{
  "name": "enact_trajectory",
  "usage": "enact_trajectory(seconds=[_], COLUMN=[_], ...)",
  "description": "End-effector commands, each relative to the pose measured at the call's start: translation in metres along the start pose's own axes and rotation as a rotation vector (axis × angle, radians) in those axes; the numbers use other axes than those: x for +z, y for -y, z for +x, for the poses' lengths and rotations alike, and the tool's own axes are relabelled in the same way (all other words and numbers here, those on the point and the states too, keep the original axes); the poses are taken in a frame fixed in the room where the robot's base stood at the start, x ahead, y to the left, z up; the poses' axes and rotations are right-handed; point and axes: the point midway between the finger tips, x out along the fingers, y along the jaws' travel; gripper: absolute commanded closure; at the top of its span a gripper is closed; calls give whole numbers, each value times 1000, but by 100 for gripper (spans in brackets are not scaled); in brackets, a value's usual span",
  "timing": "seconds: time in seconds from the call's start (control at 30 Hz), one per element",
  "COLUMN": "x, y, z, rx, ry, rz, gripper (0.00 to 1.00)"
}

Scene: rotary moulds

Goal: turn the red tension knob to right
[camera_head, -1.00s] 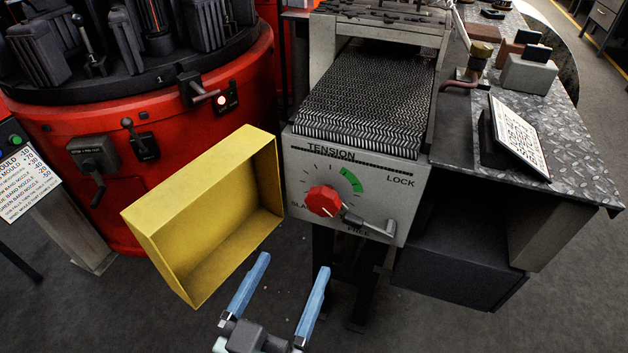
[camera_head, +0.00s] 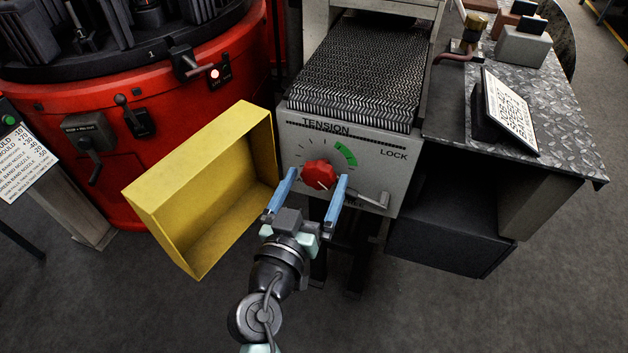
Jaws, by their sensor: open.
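The red tension knob (camera_head: 319,175) sits on the grey front panel (camera_head: 375,160) below the word TENSION. A dial with tick marks and a green band (camera_head: 346,154) curves above it. A white mark on the knob points toward its lower side. My gripper (camera_head: 312,178) is open, with its two blue fingers pointing up toward the panel. One fingertip appears left of the knob and the other right of it. I cannot tell how far the fingertips are from the panel or whether they touch the knob. The right finger hides part of the lower panel.
A yellow open box (camera_head: 150,205) stands just left of the panel. A dark bin (camera_head: 450,235) is at the right. A wire-mesh conveyor (camera_head: 360,75) lies above the panel.

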Motion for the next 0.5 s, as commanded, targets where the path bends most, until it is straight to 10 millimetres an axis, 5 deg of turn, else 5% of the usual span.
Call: enact_trajectory(seconds=[0.27,0.5], x=[0,0], y=[0,0], z=[2,2], rx=[0,0], ry=[0,0], rz=[0,0], gripper=[0,41])
